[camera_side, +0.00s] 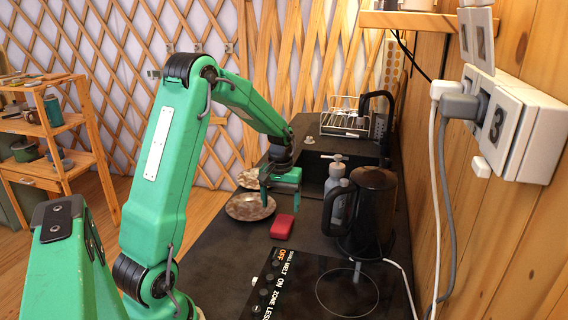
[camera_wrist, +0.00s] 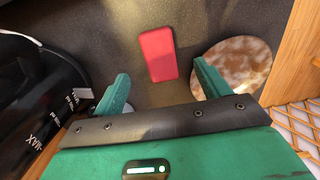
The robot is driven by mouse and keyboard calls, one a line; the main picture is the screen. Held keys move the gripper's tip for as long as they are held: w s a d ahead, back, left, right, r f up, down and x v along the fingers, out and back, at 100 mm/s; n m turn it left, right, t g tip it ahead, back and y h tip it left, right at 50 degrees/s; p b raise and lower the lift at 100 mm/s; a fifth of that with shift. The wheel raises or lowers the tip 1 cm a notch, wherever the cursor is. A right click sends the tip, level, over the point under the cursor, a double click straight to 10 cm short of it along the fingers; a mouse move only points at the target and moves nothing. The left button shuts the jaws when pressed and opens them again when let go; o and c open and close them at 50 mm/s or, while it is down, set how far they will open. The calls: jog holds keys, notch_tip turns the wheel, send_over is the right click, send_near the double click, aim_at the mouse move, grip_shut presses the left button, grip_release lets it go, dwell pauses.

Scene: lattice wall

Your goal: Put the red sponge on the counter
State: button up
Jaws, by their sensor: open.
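The red sponge (camera_side: 282,226) lies flat on the dark counter (camera_side: 215,255), in front of the brown plate. In the wrist view the red sponge (camera_wrist: 158,54) shows whole, ahead of and between my two fingers. My gripper (camera_side: 279,203) hangs above the counter near the sponge, apart from it. In the wrist view my gripper (camera_wrist: 160,84) has its two green fingers spread wide, with nothing between them.
A mottled brown plate (camera_side: 250,206) is left of the sponge; it also shows in the wrist view (camera_wrist: 235,66). A black kettle (camera_side: 367,215) and grey bottle (camera_side: 337,190) stand right. A cooktop (camera_side: 320,290) lies in front, a dish rack (camera_side: 345,120) behind.

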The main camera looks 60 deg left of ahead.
aim_at(281, 225)
jog(key=shift+f, duration=0.1)
jog(key=shift+f, duration=1.25)
jog(key=shift+f, duration=0.1)
jog(key=shift+d+f, duration=0.15)
jog(key=shift+f, duration=2.3)
jog(key=c, duration=1.1)
jog(key=shift+r, duration=0.15)
jog(key=shift+r, duration=4.9)
